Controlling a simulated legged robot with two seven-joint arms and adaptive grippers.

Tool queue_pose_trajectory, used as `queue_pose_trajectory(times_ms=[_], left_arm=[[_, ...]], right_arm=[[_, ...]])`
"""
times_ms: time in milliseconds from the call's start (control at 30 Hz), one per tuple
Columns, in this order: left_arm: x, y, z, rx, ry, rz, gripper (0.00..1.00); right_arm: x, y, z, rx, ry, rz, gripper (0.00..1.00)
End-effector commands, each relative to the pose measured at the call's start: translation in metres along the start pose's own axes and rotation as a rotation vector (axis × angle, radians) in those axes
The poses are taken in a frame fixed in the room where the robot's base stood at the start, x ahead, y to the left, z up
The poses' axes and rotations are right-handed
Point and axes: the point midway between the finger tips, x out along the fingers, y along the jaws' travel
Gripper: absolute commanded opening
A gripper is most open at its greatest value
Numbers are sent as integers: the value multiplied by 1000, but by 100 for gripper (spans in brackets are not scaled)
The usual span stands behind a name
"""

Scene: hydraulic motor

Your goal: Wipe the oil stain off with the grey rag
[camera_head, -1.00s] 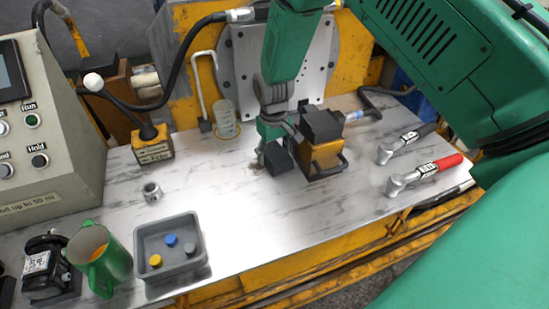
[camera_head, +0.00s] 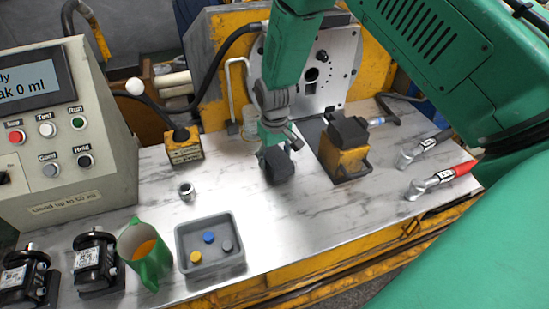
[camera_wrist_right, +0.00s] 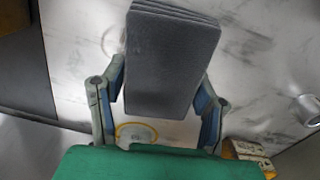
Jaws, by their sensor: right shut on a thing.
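My right gripper (camera_head: 276,148) is shut on the grey rag (camera_head: 280,168), a dark folded pad held low at the metal worktop (camera_head: 300,220). In the right wrist view the rag (camera_wrist_right: 172,60) sits between the two fingers of the gripper (camera_wrist_right: 160,98). I cannot tell whether the rag touches the top. No oil stain shows clearly; the rag and gripper hide part of the surface there. My left gripper is not in view.
A yellow and black block (camera_head: 345,160) stands right of the rag; a clear cylinder (camera_head: 250,122) stands behind. A grey tray (camera_head: 212,262), green jug (camera_head: 150,262) and metal fitting (camera_head: 187,191) are at front left. Two ratchets (camera_head: 440,180) lie at right.

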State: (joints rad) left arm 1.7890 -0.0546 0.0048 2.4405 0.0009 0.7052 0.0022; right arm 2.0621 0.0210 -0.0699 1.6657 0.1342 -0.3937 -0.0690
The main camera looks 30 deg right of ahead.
Motion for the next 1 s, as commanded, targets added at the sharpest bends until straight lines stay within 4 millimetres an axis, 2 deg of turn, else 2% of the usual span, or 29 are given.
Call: queue_pose_trajectory(times_ms=[33,533,1000], left_arm=[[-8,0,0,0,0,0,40],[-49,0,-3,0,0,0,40],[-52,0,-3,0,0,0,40]], right_arm=[[-8,1,2,1,-4,0,28],[-52,3,4,2,-4,0,28],[-55,3,4,2,-4,0,28]])
